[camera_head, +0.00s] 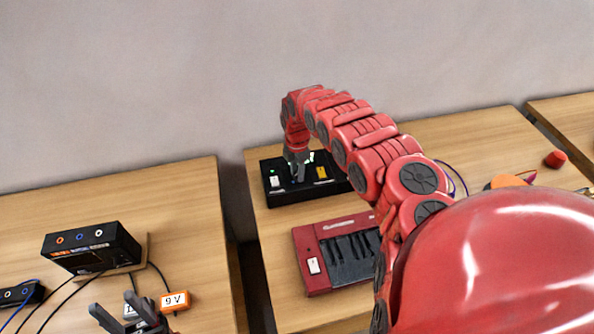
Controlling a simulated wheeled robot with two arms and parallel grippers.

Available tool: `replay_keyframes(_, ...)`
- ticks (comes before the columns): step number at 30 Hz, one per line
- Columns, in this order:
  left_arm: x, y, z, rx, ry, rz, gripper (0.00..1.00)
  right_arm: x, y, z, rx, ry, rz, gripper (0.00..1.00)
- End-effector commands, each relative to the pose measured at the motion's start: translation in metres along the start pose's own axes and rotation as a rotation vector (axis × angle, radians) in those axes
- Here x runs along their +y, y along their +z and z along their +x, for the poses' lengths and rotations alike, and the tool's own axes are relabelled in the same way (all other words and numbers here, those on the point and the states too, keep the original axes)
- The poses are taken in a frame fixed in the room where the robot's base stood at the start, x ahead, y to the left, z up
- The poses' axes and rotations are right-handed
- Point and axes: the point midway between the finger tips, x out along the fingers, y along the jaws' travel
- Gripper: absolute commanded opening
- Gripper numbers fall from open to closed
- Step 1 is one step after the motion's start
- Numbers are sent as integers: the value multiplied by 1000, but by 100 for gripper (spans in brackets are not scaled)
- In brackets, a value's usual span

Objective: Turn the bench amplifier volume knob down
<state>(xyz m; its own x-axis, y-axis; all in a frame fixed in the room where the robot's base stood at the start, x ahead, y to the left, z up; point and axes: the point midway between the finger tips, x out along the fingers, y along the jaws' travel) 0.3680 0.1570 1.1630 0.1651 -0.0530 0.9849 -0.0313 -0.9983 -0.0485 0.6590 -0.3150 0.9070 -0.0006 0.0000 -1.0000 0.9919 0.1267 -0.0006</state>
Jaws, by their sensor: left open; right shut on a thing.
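A black box, which I take to be the bench amplifier (290,198), sits at the back left of the middle table. A white control and a yellow control show on its top, with a small green light behind. My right gripper (297,177) reaches down from above onto the top of the box, between these two controls. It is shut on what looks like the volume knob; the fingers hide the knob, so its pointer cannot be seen. My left gripper (128,314) is open and empty at the lower left, over the left table.
A red keyboard (305,250) lies in front of the amplifier, partly behind my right arm. On the left table (185,200) stand a black device (115,245) with coloured sockets, cables and an orange 9 V block (174,301). A red object (555,158) lies far right. A gap separates the tables.

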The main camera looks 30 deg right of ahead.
Motion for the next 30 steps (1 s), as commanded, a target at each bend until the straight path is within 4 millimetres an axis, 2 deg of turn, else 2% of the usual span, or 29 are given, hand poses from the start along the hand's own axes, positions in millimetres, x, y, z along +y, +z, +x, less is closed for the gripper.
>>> replay_keyframes(9, 0, 0, 0, 0, 0, 0, 50, -1, 0, 1, 1, -3, -104, 0)
replay_keyframes(24, 0, 0, 0, 0, 0, 0, 50, -1, 0, 1, 0, -1, -121, 0)
replay_keyframes(25, 0, 0, 0, 0, 0, 0, 50, -1, 0, 1, 0, -1, -121, 38)
replay_keyframes(29, 0, 0, 0, 0, 0, 0, 50, 0, 0, 0, 0, -1, -120, 61)
replay_keyframes(30, 0, 0, 0, 0, 0, 0, 50, 0, 0, 0, 0, -1, -120, 64)
